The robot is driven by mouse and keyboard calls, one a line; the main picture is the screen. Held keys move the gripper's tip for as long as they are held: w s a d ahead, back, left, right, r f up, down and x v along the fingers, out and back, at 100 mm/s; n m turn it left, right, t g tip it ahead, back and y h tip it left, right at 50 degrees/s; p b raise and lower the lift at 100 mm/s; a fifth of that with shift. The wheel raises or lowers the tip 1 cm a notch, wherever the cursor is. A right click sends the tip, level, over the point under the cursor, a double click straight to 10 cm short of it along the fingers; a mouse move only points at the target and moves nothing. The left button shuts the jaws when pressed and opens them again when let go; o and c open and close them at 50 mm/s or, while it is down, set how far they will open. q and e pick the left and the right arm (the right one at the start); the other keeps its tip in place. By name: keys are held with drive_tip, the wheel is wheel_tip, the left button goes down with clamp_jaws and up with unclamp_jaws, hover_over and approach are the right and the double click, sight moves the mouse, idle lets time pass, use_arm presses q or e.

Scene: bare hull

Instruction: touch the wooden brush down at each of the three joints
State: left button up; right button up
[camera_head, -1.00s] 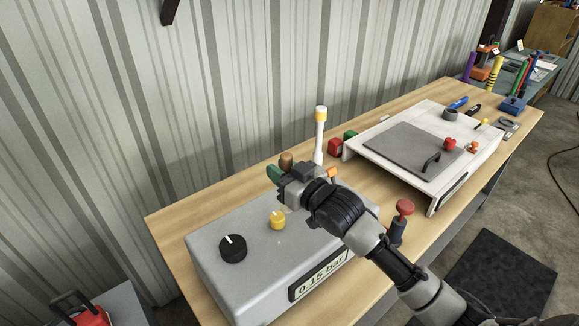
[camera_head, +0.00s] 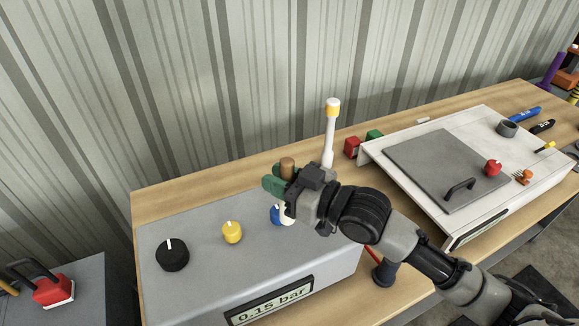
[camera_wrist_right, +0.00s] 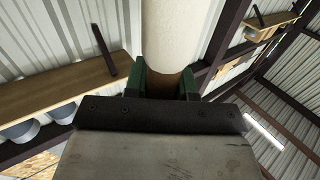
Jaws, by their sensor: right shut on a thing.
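My right gripper (camera_head: 284,188), with green fingertips, is shut on the wooden brush (camera_head: 287,167) above the right part of the grey box. The brush's brown end stands up above the fingers. A cream part (camera_head: 287,216) shows below them. In the right wrist view the green fingers (camera_wrist_right: 162,85) clasp brown wood, and a thick cream cylinder (camera_wrist_right: 178,30) extends from it. Whether the brush touches the box is hidden. I cannot identify the three joints with certainty. My left gripper is not in view.
The grey box (camera_head: 205,270) has black (camera_head: 172,254), yellow (camera_head: 232,232) and blue (camera_head: 276,214) knobs and a display reading 0.15 bar. A white post (camera_head: 329,140) stands behind my gripper. A white bench unit (camera_head: 390,175) with a grey lid is at right. Corrugated wall behind.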

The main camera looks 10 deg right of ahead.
sight(280, 202)
drive_tip(key=shift+d+f, duration=0.15)
drive_tip(key=shift+d, duration=0.05)
drive_tip(key=shift+s+a+f+b, duration=0.15)
drive_tip(key=shift+a+f+b, duration=0.05)
drive_tip(key=shift+f+b, duration=0.65)
wheel_tip(280, 202, down, 4)
drive_tip(key=b, duration=0.4)
drive_tip(key=shift+f+b, duration=0.15)
drive_tip(key=shift+b, duration=0.15)
wheel_tip(280, 202, up, 7)
drive_tip(key=p, duration=0.7)
drive_tip(key=shift+d, duration=0.1)
